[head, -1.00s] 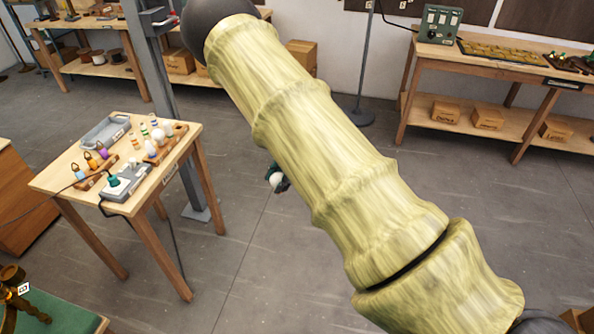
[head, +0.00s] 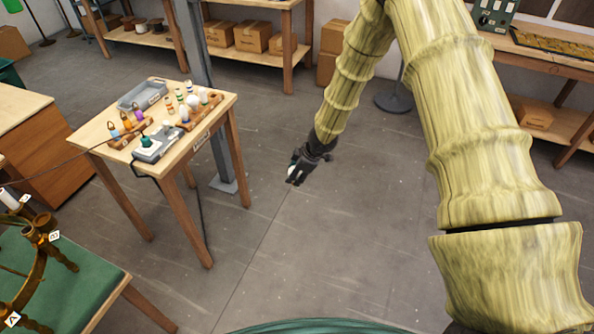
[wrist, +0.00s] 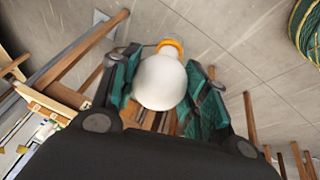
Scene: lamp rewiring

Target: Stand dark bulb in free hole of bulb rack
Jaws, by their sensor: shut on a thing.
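My gripper (head: 308,166) hangs in the air over the floor, to the right of the small table. It is shut on a bulb (wrist: 160,82), which looks white and unlit, with an orange collar pointing away from the wrist. The bulb also shows as a small white spot in the head view (head: 291,172). A wooden rack (head: 207,110) lies along the table's right side, with a white bulb and other small pieces at it. Its free hole is too small to make out.
The small table (head: 195,140) also carries a grey tray (head: 142,95), a grey box with a green socket (head: 157,145), and a wooden block with coloured pieces (head: 127,132). A grey post (head: 200,80) stands behind the table. A cable hangs at its front. Floor around my gripper is clear.

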